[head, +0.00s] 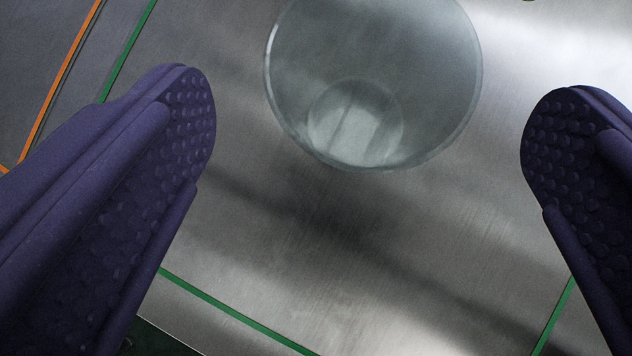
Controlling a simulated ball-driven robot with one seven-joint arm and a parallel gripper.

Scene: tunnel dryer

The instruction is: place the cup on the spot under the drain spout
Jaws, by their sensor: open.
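A clear, see-through cup (375,85) stands on a brushed metal surface (330,240) at the upper middle of the head view. Its top edge is cut off by the frame. My gripper (370,110) has two purple, bumpy-padded fingers, one on the left and one on the right. The fingers are wide apart, with the cup in the gap between them in the picture and touching neither. The drain spout and the spot under it are not identifiable in this view.
Green lines (238,312) mark a rectangle on the metal surface around the cup. An orange line (62,75) runs at the upper left. The surface has an edge at the lower left, with a dark area beyond. The metal below the cup is clear.

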